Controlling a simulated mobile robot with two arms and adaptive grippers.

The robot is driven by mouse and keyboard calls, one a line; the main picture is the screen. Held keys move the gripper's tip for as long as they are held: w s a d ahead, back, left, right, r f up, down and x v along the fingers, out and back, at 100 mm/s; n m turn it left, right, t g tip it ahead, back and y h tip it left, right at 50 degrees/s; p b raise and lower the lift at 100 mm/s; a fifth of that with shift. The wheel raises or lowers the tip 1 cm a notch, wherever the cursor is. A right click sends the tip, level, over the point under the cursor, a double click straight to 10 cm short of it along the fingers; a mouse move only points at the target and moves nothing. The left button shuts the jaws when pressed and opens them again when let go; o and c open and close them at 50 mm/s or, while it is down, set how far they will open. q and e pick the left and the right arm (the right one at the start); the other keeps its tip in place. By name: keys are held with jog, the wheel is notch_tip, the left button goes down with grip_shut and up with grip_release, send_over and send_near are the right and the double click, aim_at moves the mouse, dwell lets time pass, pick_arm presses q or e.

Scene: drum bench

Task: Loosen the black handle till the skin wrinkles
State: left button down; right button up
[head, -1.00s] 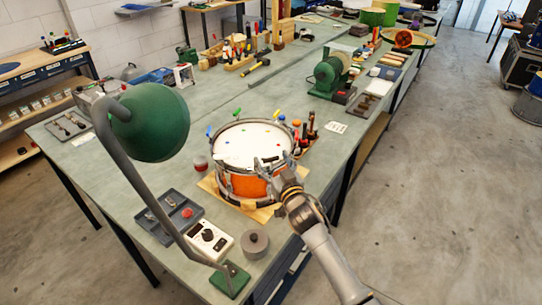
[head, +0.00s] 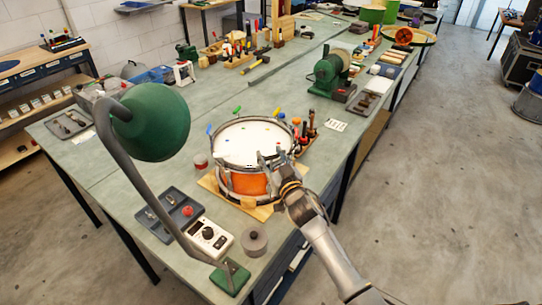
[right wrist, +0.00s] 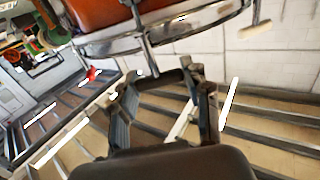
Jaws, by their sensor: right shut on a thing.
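The drum (head: 243,180) has an orange shell, metal rims and a white skin (head: 240,143). It sits on a wooden board on the bench. No wrinkles can be made out on the skin at this size. Coloured handles, including green (head: 237,110) and blue (head: 209,130), stand around the rim. My right gripper (head: 270,160) is at the drum's near right rim. In the right wrist view, its fingers (right wrist: 165,92) are shut on a dark bar, apparently the black handle (right wrist: 170,78), below the metal rim. The gripper mostly hides the handle in the head view. My left gripper is out of view.
A green lamp (head: 153,122) arches over the bench at left. A grey tray (head: 170,213), a white meter box (head: 208,236) and a round grey tin (head: 254,241) stand in front of the drum. A tool rack (head: 305,135) is close behind its right side.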

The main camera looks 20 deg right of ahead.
jog(key=shift+d+r+n+g+y+p, duration=0.1)
jog(key=shift+n+g+y+p, duration=0.05)
jog(key=shift+n+y+p, duration=0.55)
jog(key=shift+d+r+n+g+y+p, duration=0.15)
jog(key=shift+n+y+p, duration=0.2)
jog(key=shift+y, duration=0.55)
jog(key=shift+f+n+y, duration=0.1)
jog(key=shift+n+y, duration=0.35)
jog(key=shift+y, duration=0.15)
jog(key=shift+w+f+n+g+y, duration=0.1)
jog(key=shift+n+g+y, duration=0.35)
jog(key=shift+y, duration=0.25)
jog(key=shift+f+n+g+y+b, duration=0.1)
jog(key=shift+n+g+y+b, duration=0.45)
jog(key=shift+n+y, duration=0.45)
jog(key=shift+n+g+y+b, duration=0.55)
jog(key=shift+g+y+b, duration=0.25)
jog(key=shift+y, duration=0.4)
jog(key=shift+a+n+g+y+b, duration=0.1)
jog(key=shift+n+g+y+b, duration=0.8)
jog(key=shift+y+b, duration=0.15)
jog(key=shift+n+g+y+b, duration=0.45)
jog(key=shift+n+g+b, duration=0.05)
jog(key=shift+g+b, duration=0.1)
